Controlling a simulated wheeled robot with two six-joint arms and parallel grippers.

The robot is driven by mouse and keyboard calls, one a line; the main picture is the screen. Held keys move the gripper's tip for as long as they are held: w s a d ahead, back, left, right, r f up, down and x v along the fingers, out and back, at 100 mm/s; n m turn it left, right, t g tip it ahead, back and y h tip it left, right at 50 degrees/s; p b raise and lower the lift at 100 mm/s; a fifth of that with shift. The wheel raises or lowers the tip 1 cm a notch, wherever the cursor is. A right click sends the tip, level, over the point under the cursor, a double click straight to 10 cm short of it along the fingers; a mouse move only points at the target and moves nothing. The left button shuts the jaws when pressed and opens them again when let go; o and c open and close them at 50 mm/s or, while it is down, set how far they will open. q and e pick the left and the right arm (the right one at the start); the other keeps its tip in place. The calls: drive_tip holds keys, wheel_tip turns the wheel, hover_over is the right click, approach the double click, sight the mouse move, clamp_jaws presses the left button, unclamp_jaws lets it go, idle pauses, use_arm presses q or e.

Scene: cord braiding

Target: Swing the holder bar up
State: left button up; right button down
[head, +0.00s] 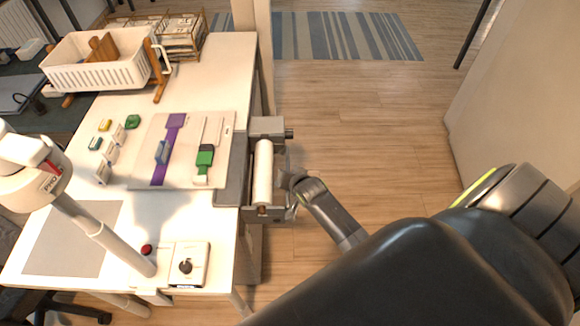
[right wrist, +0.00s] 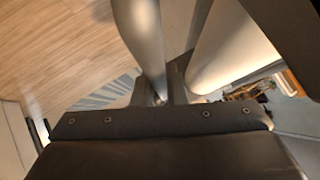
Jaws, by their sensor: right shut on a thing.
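The holder (head: 268,128) is a grey metal frame at the right edge of the white table, with a white roll (head: 263,172) in it. My right gripper (head: 287,180) is at the outer right side of this frame, beside the roll. It is shut on the holder bar, which is mostly hidden by the gripper in the head view. In the right wrist view a grey metal bar (right wrist: 141,40) runs down towards my gripper, with the white roll (right wrist: 232,50) to its right. My left gripper is not in view.
A pale board (head: 222,130) with purple and green strap pieces lies on the table. A white basket (head: 95,72) stands at the back left. A white jointed device (head: 105,235) stands at the front left, near a small box (head: 190,262). The wooden floor (head: 360,120) right of the table is clear.

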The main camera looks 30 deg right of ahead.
drive_tip(key=shift+w+a+r+n+g+h+p, duration=0.25)
drive_tip(key=shift+a+n+g+h+p, duration=0.15)
drive_tip(key=shift+n+g+h+p, duration=0.25)
drive_tip(key=c, duration=1.5)
unclamp_jaws()
drive_tip(key=shift+a+p+v, duration=0.1)
drive_tip(key=shift+p+v, duration=0.2)
drive_tip(key=shift+v, duration=4.05)
drive_tip(key=shift+a+p+v, duration=0.15)
drive_tip(key=shift+p+v, duration=0.1)
drive_tip(key=shift+v, duration=4.05)
